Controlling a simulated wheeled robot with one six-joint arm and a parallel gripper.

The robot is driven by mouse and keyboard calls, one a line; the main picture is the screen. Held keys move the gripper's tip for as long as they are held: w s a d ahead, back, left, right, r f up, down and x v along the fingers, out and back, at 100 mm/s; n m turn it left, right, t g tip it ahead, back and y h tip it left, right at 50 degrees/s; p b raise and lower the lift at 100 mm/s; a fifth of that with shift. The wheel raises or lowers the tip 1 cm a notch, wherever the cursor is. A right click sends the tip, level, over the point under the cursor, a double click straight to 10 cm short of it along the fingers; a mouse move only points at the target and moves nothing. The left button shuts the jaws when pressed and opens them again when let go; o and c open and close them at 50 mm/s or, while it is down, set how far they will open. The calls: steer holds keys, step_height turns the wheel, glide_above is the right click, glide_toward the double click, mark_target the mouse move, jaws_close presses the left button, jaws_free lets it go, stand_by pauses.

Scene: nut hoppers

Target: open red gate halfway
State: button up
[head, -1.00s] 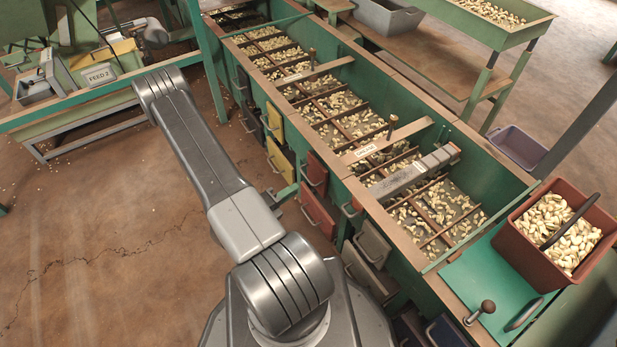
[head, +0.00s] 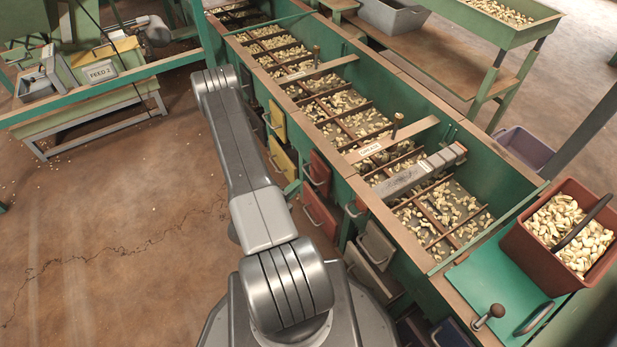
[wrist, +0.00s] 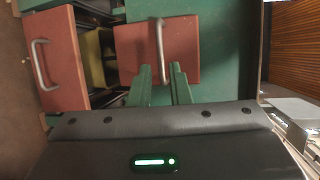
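Two red gates with metal handles show on the green hopper's side in the head view, an upper one (head: 319,172) and a lower one (head: 319,214). In the wrist view one red gate (wrist: 187,62) is straight ahead, with its handle (wrist: 159,45) upright in the picture. My gripper (wrist: 161,72) has its green fingers apart, with the handle's near end lining up between the tips. I cannot tell whether they touch it. Another red gate (wrist: 60,62) is at the left. My arm hides most of my gripper in the head view.
A yellow gate (head: 281,160) and grey gates (head: 377,245) flank the red ones. The long hopper bench (head: 345,150) holds nuts in compartments. A red-brown bin (head: 520,245) of nuts stands at the right.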

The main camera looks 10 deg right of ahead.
mark_target(308, 175)
steer(key=shift+b+x, duration=0.9)
steer(key=shift+x, duration=3.05)
jaws_close()
